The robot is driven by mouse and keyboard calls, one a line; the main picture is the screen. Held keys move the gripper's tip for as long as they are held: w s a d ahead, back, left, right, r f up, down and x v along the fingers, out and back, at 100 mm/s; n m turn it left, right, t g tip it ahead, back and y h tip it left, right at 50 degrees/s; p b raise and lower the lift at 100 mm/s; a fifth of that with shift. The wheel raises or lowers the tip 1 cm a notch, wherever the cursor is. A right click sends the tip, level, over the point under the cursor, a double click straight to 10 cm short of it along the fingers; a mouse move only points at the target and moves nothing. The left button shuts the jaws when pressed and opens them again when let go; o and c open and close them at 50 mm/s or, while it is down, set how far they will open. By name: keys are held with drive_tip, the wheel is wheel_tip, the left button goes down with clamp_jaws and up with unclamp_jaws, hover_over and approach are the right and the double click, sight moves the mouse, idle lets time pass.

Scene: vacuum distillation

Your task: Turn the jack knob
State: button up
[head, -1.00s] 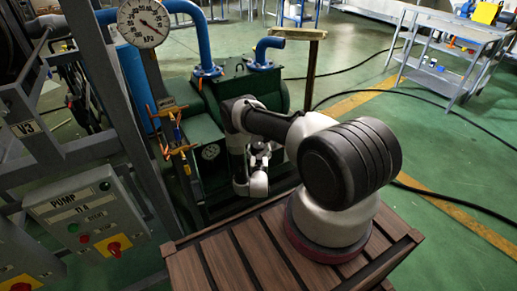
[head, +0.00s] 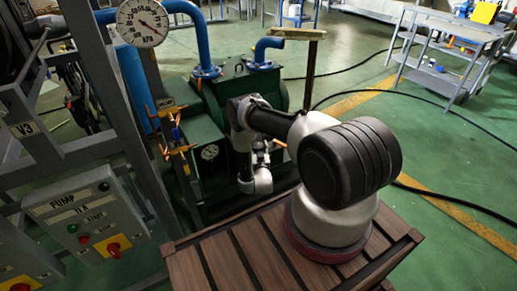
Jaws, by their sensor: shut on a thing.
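My gripper (head: 261,152) is small in the head view, below my forearm and in front of the green machine. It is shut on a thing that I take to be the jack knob. The knob itself is too small and too hidden by my arm and wrist to make out. The jack cannot be told apart from the dark parts around the gripper.
A wooden slatted platform (head: 215,264) lies under my arm's base. The green machine (head: 230,98) with blue pipes stands close behind the gripper. A grey frame with a pump switch box (head: 88,213) and a pressure gauge (head: 142,22) stands at left.

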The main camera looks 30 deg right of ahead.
drive_tip(key=shift+d+n+t+y, duration=0.15)
drive_tip(key=shift+n+t+y, duration=0.25)
drive_tip(key=shift+n+y, duration=0.6)
drive_tip(key=shift+a+n+y, duration=0.2)
drive_tip(key=shift+n+y, duration=0.3)
drive_tip(key=shift+y, duration=0.7)
drive_tip(key=o, duration=1.1)
drive_tip(key=shift+c, duration=0.2)
drive_tip(key=s+a, duration=0.1)
drive_tip(key=s, duration=1.1)
drive_tip(key=shift+a, duration=0.3)
drive_tip(key=shift+w, duration=0.1)
